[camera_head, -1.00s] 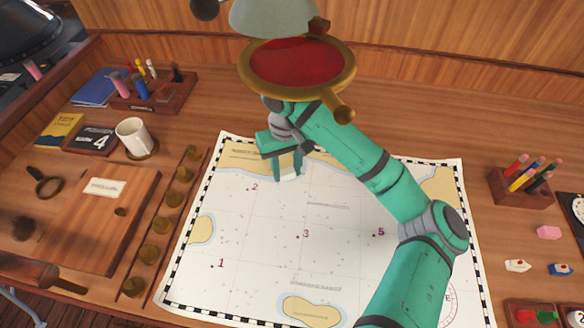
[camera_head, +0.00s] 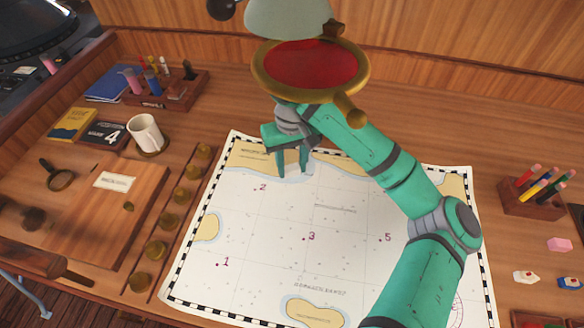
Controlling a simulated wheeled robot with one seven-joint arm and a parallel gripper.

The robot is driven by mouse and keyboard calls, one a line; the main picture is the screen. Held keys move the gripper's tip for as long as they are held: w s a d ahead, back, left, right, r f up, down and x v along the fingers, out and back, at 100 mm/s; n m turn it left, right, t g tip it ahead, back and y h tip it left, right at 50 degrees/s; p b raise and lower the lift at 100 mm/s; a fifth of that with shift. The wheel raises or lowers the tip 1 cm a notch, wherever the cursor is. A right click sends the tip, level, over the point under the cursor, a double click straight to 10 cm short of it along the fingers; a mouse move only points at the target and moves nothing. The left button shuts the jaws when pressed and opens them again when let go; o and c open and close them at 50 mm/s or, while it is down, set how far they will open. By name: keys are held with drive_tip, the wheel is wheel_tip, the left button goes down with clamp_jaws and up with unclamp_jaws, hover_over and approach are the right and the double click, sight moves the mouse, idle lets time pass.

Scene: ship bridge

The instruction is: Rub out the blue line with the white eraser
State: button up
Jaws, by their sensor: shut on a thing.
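My gripper (camera_head: 292,169) is low over the far left part of the paper chart (camera_head: 262,222), by the tan coast at its top edge. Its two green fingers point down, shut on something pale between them. That looks like the white eraser, but it blends with the chart, and I cannot tell whether it touches the paper. I cannot make out a blue line on the visible chart. My arm hides part of the chart's right side.
A mug (camera_head: 145,133), books and a wooden board (camera_head: 118,218) lie left. A pencil holder (camera_head: 532,196), a pink block (camera_head: 559,244) and small boats (camera_head: 526,277) stand right.

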drive_tip(key=shift+r, duration=1.75)
